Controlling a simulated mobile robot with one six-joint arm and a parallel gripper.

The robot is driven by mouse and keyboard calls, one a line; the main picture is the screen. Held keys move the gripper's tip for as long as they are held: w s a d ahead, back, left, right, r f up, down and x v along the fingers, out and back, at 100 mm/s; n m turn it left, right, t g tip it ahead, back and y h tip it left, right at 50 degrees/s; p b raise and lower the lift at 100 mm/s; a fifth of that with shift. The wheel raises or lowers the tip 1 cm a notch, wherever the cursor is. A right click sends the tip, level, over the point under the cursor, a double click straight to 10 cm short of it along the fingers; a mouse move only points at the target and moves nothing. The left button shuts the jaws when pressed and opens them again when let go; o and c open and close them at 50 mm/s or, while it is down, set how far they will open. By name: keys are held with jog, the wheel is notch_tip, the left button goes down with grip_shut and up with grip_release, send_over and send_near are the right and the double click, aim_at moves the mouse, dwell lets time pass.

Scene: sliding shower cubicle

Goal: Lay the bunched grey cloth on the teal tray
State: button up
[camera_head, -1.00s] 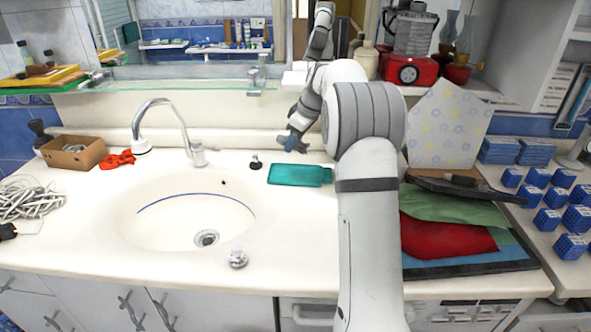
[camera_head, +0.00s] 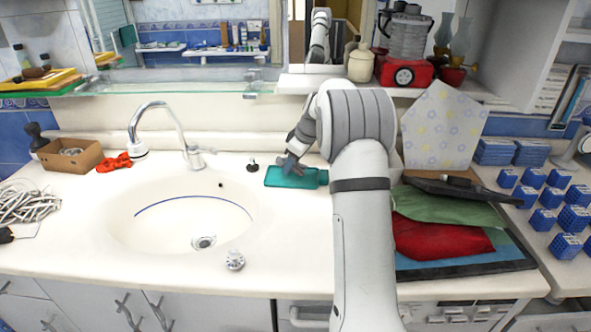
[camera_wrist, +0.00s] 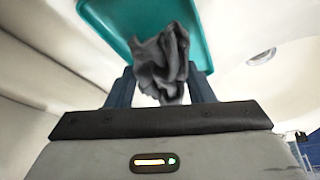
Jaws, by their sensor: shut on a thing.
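The teal tray (camera_head: 283,178) lies on the counter right of the sink. It also fills the top middle of the wrist view (camera_wrist: 112,20). My gripper (camera_head: 290,166) is over the tray in the head view, and my arm covers part of that area. In the wrist view my gripper (camera_wrist: 162,88) is shut on the bunched grey cloth (camera_wrist: 160,60). The cloth sticks out past the fingertips and shows in front of the tray. I cannot tell whether its lower end touches the tray.
The sink basin (camera_head: 180,222) is open to the left, with a faucet (camera_head: 160,120) behind it. A small black stopper (camera_head: 253,166) stands beside the tray. Folded green and red cloths (camera_head: 440,237) lie to the right of my arm. A glass shelf (camera_head: 170,82) runs above the counter.

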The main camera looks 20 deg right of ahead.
aim_at(294, 170)
jog(key=shift+s+f, duration=0.1)
jog(key=shift+f, duration=1.55)
jog(key=o, duration=0.7)
jog(key=shift+c, duration=0.2)
